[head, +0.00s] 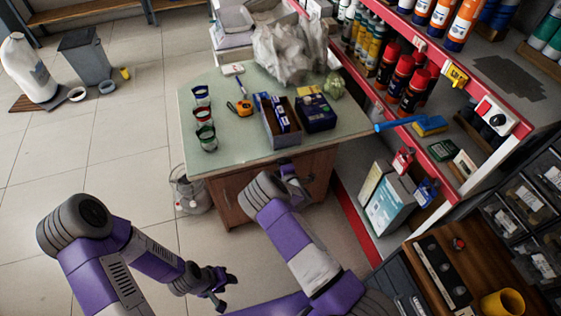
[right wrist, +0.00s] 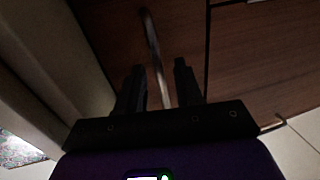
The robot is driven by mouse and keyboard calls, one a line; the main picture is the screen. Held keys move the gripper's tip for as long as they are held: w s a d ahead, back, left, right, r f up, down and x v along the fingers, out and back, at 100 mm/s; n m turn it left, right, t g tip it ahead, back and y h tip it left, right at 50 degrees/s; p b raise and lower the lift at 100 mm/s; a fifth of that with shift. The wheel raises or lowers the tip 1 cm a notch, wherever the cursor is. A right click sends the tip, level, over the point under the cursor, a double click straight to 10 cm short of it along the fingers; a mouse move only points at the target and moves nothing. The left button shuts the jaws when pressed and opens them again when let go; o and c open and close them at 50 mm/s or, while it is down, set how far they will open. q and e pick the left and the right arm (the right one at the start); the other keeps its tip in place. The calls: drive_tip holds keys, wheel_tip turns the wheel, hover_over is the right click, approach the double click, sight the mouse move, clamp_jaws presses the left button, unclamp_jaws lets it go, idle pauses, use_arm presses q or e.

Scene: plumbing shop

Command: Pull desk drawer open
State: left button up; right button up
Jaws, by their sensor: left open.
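The desk (head: 240,140) has a pale green top and brown wooden fronts below it. In the right wrist view a brown drawer front (right wrist: 185,35) fills the upper middle, with a thin curved metal handle (right wrist: 152,40) on it. My right gripper (right wrist: 161,88) is at the front, its two dark fingers apart, one on each side of the handle. A gap shows between the handle and the right-hand finger. In the head view my right arm mostly hides this spot. My left gripper (head: 224,292) is open and empty above the floor, away from the desk.
On the desk are cups (head: 204,115), a tape measure (head: 242,107), an open box (head: 280,125) and a plastic bag (head: 285,50). Shelving (head: 410,130) with spray cans stands close on the right. The left floor is mostly clear.

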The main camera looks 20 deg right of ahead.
clamp_jaws()
idle(1.4)
